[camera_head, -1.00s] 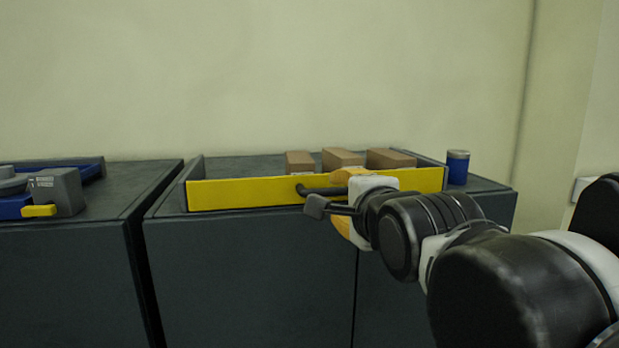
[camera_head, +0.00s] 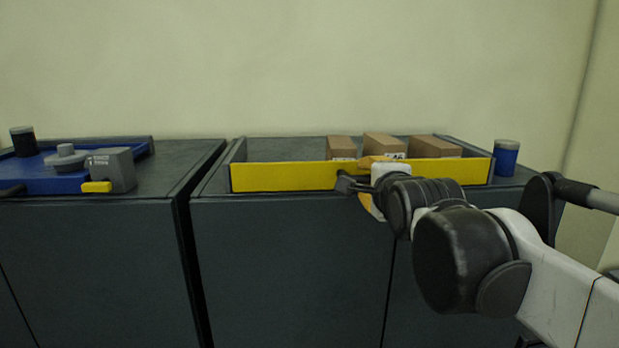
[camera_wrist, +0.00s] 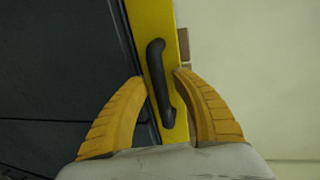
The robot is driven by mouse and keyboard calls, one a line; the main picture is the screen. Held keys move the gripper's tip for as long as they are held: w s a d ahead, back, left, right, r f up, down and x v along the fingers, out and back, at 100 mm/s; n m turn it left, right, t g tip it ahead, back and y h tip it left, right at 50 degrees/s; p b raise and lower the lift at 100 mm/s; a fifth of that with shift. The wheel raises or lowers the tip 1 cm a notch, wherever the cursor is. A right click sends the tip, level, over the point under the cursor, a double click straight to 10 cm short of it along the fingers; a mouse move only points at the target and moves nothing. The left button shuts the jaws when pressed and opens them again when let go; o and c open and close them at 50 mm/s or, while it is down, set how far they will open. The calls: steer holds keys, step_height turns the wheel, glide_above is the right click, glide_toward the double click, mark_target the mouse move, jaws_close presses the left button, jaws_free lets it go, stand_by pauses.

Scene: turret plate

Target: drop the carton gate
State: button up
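The carton gate is a long yellow panel (camera_head: 285,177) standing upright along the front of a tray on the right cabinet. Its black bar handle (camera_wrist: 160,85) shows between my fingers in the wrist view. My gripper (camera_head: 360,185) is at the gate's front, right of its middle, and hides most of the handle in the head view. In the wrist view my gripper (camera_wrist: 162,76) has its two yellow fingers apart, one on each side of the handle, with narrow gaps. Several brown cartons (camera_head: 384,147) stand behind the gate.
A blue can (camera_head: 506,158) stands right of the tray. On the left cabinet are a blue tray (camera_head: 45,184), a grey block with a yellow tab (camera_head: 112,170) and a dark can (camera_head: 23,141). A narrow gap separates the cabinets.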

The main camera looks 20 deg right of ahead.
jaws_close()
steer(key=shift+s+f+t+b, duration=0.1)
steer(key=shift+f+t+b, duration=0.15)
steer(key=shift+b, duration=0.3)
steer(key=b, duration=0.1)
steer(key=f+t+b, duration=0.1)
steer(key=shift+s+a+t+h+b, duration=0.1)
steer(key=shift+s+t+h+b, duration=0.1)
steer(key=shift+t+h+b, duration=0.1)
steer(key=f+t+b, duration=0.1)
steer(key=t+b, duration=0.1)
steer(key=b, duration=0.2)
steer(key=f+t+h+b, duration=0.1)
steer(key=t+b, duration=0.2)
steer(key=b, duration=0.2)
steer(key=f+t+h+b, duration=0.1)
steer(key=t+b, duration=0.1)
steer(key=b, duration=0.3)
steer(key=shift+s+t, duration=0.35)
steer(key=shift+b, duration=0.3)
